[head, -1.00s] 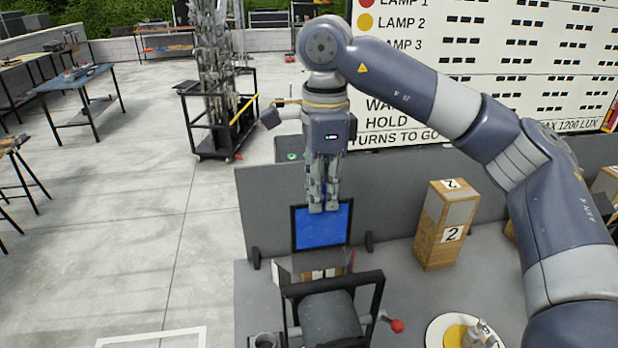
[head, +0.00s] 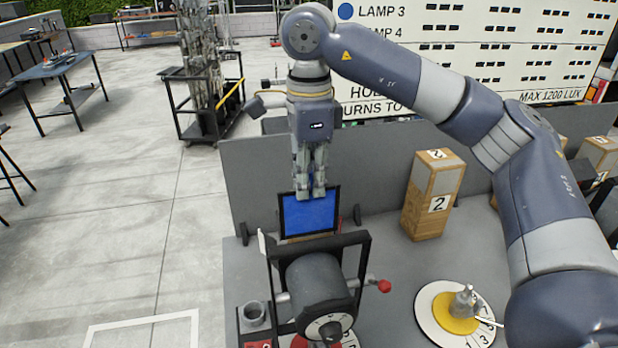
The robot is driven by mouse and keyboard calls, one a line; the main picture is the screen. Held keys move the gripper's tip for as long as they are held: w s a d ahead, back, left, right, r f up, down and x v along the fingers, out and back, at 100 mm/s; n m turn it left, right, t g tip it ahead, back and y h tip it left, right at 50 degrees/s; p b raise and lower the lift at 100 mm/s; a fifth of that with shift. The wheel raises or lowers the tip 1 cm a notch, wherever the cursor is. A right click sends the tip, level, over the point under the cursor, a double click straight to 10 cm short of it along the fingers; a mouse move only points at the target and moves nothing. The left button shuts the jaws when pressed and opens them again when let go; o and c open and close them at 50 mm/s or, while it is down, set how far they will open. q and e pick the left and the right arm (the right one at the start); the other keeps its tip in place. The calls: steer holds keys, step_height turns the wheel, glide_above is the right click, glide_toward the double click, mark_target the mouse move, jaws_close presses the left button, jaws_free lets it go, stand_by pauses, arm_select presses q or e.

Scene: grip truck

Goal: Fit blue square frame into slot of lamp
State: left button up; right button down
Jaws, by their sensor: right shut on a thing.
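The blue square frame (head: 309,215) has a black border and stands upright, gripped at its top edge. My right gripper (head: 311,193) points straight down and is shut on it. The lamp (head: 318,290) is a dark grey cylinder in a black bracket in front of the frame, with a red knob at its right side. The frame's lower edge is partly hidden behind the lamp's bracket, and I cannot see the slot clearly. The frame appears behind the lamp, not in it. My left gripper is not in view.
A wooden block marked 2 (head: 434,195) stands right of the frame. A round white and yellow dial (head: 455,315) lies at the front right. A grey panel (head: 380,170) runs behind the frame. A small metal cup (head: 255,315) sits left of the lamp.

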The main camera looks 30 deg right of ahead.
arm_select(q)
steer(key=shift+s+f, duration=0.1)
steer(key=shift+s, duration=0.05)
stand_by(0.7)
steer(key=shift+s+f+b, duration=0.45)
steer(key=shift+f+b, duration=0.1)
steer(key=shift+b, duration=0.05)
arm_select(e)
steer(key=shift+f, duration=0.55)
